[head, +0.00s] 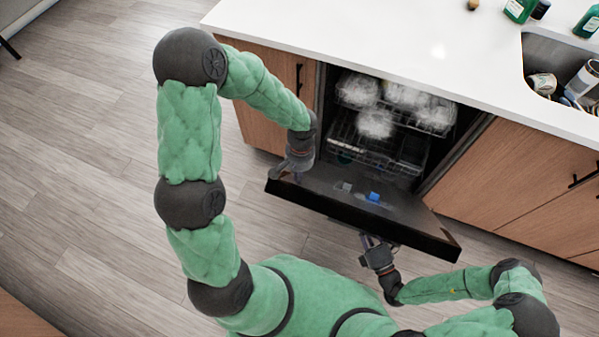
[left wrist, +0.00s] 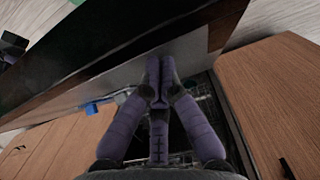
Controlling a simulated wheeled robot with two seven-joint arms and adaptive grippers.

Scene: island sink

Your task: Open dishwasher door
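The dishwasher door (head: 345,207) is dark and hangs partly open, tilted down and out from the cabinet, with its inner face showing. The dishwasher interior (head: 375,135) shows racks. My left gripper (head: 292,172) is at the left end of the door, on its inner side. In the left wrist view its purple fingers (left wrist: 159,75) meet at the tips, close to the grey inner face of the door (left wrist: 110,85), with nothing seen between them. Whether they touch it is unclear. My right gripper (head: 370,240) is below the door's outer edge; its fingers are partly hidden.
The white countertop (head: 400,45) overhangs the dishwasher. Wooden cabinets (head: 505,170) stand on both sides. A sink (head: 545,50) with dishes is at the upper right, with green bottles (head: 520,10) nearby. The wood floor (head: 80,150) is clear to the left.

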